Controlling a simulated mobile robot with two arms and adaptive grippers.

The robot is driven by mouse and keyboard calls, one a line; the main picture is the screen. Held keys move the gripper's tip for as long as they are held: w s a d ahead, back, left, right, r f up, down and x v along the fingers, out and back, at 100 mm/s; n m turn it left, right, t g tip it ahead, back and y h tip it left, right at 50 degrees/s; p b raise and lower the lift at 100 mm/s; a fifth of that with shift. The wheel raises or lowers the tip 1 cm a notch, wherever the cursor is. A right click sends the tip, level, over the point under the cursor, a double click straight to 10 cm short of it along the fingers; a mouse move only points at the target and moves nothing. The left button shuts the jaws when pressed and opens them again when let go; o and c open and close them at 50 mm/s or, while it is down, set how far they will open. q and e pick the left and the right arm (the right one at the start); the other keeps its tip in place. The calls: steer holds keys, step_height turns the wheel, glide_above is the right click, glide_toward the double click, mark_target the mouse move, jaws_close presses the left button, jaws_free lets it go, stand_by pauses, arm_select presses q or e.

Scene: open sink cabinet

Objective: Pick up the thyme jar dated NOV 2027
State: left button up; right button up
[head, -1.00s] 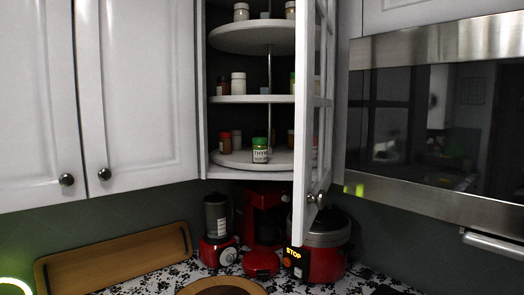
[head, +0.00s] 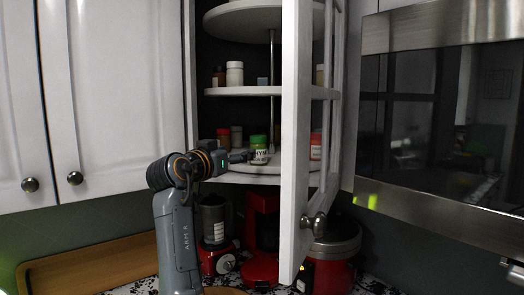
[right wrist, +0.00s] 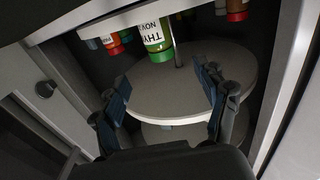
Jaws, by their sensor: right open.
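The thyme jar has a green cap and a white label; it stands on the lowest round shelf of the open corner cabinet in the head view (head: 259,155). In the right wrist view the thyme jar (right wrist: 155,38) appears upside down, with "THY" and "NOV" readable; the year is not legible. My right gripper (head: 243,156) reaches in from the left of the jar, at its height. In the right wrist view my right gripper (right wrist: 162,78) is open, its fingers spread and nothing between them; the jar lies beyond the fingertips. My left gripper is not in view.
The open cabinet door (head: 295,150) stands right of the jar. A red-labelled jar (head: 316,146) and dark red-capped jars (head: 223,140) share the lowest shelf (head: 262,168). A white jar (head: 235,74) stands on the shelf above. Red appliances stand on the counter below.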

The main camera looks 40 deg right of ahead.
mark_target(254, 143)
steer(key=p+x, duration=0.1)
steer(key=x, duration=0.1)
steer(key=p+x, duration=0.1)
steer(key=x, duration=0.2)
steer(key=p+x, duration=0.1)
steer(key=x, duration=0.2)
steer(key=shift+s+r+p, duration=0.1)
steer(key=shift+r+p, duration=0.2)
steer(key=shift+r, duration=0.1)
steer(key=shift+d+f, duration=0.1)
steer(key=shift+d, duration=0.2)
steer(key=p+x, duration=0.2)
steer(key=x, duration=0.1)
steer(key=p+x, duration=0.1)
steer(key=p, duration=0.1)
steer(key=shift+d+r, duration=0.15)
steer(key=shift+r, duration=0.15)
steer(key=shift+w+d+f, duration=0.2)
steer(key=shift+w+d, duration=0.1)
steer(key=shift+d, duration=0.2)
steer(key=shift+a, duration=0.15)
steer(key=c, duration=1.3)
